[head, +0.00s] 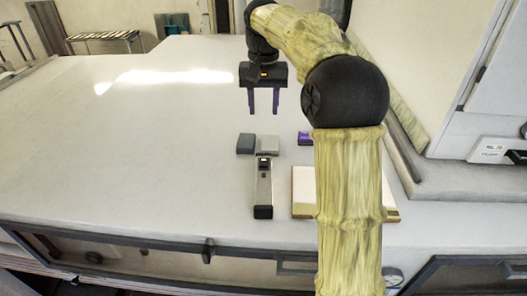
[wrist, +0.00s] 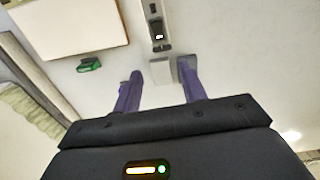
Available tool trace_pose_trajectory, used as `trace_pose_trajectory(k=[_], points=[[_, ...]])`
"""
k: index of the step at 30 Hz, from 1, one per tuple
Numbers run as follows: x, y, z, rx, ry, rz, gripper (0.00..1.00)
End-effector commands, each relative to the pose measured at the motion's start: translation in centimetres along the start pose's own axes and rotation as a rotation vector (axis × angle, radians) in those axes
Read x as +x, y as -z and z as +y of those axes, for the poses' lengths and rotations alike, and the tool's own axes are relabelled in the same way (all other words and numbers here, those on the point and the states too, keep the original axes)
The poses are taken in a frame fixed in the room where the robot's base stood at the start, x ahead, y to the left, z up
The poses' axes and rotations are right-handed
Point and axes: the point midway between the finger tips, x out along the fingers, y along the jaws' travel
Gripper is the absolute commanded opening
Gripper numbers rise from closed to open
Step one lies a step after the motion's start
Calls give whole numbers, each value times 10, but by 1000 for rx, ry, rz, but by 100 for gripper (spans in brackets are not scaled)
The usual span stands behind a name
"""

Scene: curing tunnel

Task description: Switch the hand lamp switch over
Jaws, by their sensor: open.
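The hand lamp (head: 263,190) is a long, narrow, light-coloured body with a black end, lying on the pale bench. A small dark switch area (head: 264,163) with a light patch shows near its far end. In the wrist view the lamp (wrist: 154,12) enters from the top edge, and its switch area (wrist: 158,37) lies ahead of the fingers; its setting is too small to tell. My gripper (head: 264,101) has two purple fingers, spread apart and empty, above the bench beyond the lamp. The fingers also show in the wrist view (wrist: 160,82).
A dark grey block (head: 245,143) and a lighter grey block (head: 268,144) sit just beyond the lamp. A small purple item (head: 304,138) and a white board with a tan edge (head: 303,190) are to the right, partly behind my arm. The bench at left is clear.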

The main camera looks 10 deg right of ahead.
Motion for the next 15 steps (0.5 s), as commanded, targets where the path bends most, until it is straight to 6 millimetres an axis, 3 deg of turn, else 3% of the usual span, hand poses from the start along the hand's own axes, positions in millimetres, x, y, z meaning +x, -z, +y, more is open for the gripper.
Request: trace_pose_trajectory(k=[15], points=[[77,-1,0,1,0,-4,42]])
